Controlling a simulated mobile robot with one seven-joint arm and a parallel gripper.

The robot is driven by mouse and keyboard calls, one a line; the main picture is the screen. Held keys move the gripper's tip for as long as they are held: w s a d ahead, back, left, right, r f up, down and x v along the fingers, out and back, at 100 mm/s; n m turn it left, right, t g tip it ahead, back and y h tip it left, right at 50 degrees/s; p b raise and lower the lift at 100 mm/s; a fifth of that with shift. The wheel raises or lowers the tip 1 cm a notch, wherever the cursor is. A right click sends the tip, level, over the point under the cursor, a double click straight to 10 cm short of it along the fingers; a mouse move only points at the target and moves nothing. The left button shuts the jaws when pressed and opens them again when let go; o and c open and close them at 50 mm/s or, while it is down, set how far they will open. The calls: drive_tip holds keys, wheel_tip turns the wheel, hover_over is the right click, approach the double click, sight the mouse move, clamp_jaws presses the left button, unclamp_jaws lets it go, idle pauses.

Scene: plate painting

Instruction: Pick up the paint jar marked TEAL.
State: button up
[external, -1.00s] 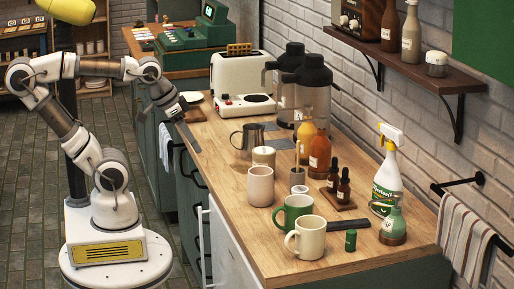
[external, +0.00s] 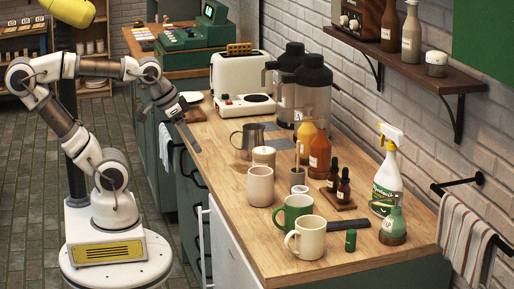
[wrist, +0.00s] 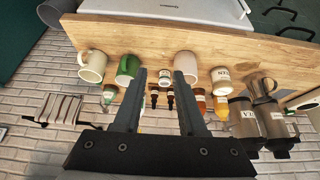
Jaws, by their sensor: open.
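I can read no TEAL mark in either view, so I cannot tell which jar it is. A small green cylinder (external: 350,240) stands near the front right of the counter. A small pale jar (external: 299,190) stands mid-counter, with something thin upright at it. A lidded cream jar (external: 264,157) stands behind the pale mug; a jar with a dark-lettered label (wrist: 222,78) shows in the wrist view. My gripper (external: 181,108) is at the counter's left edge, away from these jars. In the wrist view, its two fingers (wrist: 160,78) are apart with nothing held between them.
Mugs in cream (external: 306,238), green (external: 294,211) and pale pink (external: 260,186) line the counter's front. Sauce bottles (external: 319,154), dropper bottles (external: 343,189), a spray bottle (external: 386,180) and a metal pitcher (external: 249,140) crowd the middle and back. Bare wood (external: 215,155) lies at the left.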

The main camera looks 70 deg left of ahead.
sight(297, 190)
drive_tip(key=o, duration=0.6)
drive_tip(key=shift+c, duration=0.2)
drive_tip(key=shift+w, duration=0.15)
